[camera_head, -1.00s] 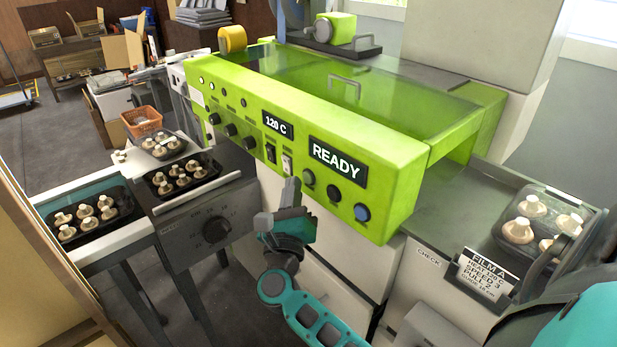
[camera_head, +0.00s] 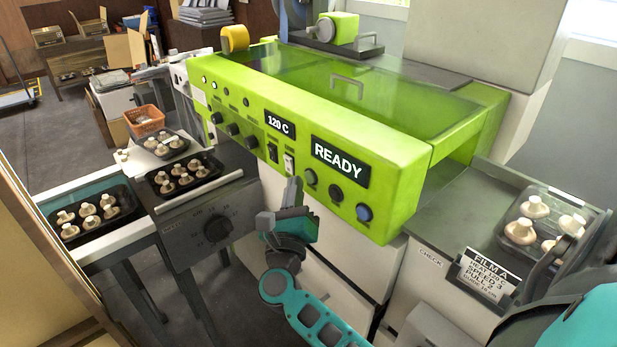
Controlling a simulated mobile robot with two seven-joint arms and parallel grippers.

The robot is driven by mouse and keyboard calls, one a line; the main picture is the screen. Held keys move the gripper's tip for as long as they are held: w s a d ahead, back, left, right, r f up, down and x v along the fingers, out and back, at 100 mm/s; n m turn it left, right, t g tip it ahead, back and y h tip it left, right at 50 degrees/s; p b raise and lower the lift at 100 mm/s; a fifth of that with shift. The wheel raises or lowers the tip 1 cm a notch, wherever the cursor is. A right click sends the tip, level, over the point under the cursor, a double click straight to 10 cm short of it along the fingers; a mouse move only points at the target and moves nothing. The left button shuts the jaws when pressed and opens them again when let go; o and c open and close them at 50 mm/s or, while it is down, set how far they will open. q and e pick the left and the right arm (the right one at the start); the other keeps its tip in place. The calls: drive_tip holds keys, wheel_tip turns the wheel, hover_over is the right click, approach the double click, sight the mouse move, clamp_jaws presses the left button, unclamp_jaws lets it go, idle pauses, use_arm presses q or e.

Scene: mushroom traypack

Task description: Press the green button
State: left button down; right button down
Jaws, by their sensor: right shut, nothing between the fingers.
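The bright green sealing machine (camera_head: 400,166) has a sloping front panel with a row of round buttons below the READY display (camera_head: 340,162). The green button (camera_head: 311,177) is a dull grey-green, left of a dark button (camera_head: 336,193) and a blue button (camera_head: 364,212). My right gripper (camera_head: 296,186) is shut and empty. It points up just below and left of the green button in the picture; I cannot tell how much space lies between its tip and the panel. My left gripper is not in view.
Black trays of mushrooms (camera_head: 207,162) stand at left. A mushroom tray (camera_head: 508,240) and a FILM A card (camera_head: 487,275) stand at right.

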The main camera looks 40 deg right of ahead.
idle(0.7)
drive_tip(key=shift+d, duration=0.15)
drive_tip(key=shift+d, duration=0.25)
drive_tip(key=shift+d, duration=0.45)
idle(0.8)
drive_tip(key=shift+a, duration=0.1)
drive_tip(key=shift+a+b, duration=0.3)
drive_tip(key=shift+a, duration=0.45)
